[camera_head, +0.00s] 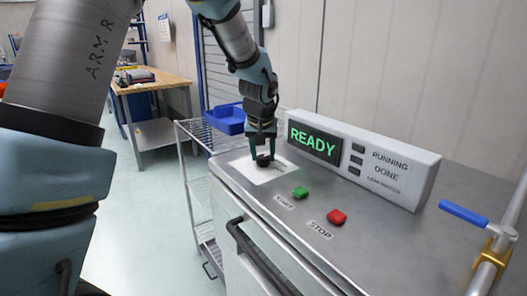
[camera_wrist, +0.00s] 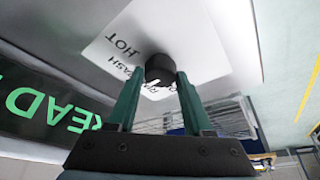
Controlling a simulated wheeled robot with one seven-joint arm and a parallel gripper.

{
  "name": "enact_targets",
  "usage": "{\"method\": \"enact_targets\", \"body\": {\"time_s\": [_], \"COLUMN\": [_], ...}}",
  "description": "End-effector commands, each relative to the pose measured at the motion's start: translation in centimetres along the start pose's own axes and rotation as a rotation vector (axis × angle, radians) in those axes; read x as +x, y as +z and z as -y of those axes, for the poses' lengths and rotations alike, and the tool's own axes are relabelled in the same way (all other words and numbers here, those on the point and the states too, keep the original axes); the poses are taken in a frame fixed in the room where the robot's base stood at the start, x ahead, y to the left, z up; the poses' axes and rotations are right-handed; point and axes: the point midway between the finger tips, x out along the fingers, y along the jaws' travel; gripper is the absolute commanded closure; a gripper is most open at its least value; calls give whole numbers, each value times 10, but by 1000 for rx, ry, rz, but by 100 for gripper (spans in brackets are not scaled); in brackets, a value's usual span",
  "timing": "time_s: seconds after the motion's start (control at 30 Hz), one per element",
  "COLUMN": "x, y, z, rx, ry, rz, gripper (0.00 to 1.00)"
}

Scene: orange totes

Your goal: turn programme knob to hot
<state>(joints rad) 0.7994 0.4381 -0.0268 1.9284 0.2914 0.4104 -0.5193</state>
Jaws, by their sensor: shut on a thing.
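The programme knob (camera_head: 263,161) is a dark round knob on a white label plate (camera_head: 268,174) at the near left corner of the machine top. It also shows in the wrist view (camera_wrist: 160,69), with the words HOT and WASH printed to its left. Other print is partly hidden by the knob and fingers. Where the knob's pointer stands cannot be told.
A green START button (camera_head: 300,192) and red STOP button (camera_head: 337,216) sit right of the plate. Behind them, a display box (camera_head: 363,155) reads READY. A blue-handled lever (camera_head: 463,213) is at the right. A wire rack with a blue bin (camera_head: 225,119) stands behind.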

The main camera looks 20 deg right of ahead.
Motion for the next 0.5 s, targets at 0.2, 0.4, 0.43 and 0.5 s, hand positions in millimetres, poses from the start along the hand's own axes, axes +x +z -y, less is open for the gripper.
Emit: {"method": "enact_targets", "body": {"time_s": [0.2,0.4,0.43,0.5], "x": [-4,-5,-5,-5], "y": [-2,-3,-3,-3], "z": [4,5,5,5], "rx": [183,358,385,446], "ry": [79,154,164,190], "rz": [2,2,3,3], "gripper": [100,100,100,100]}}
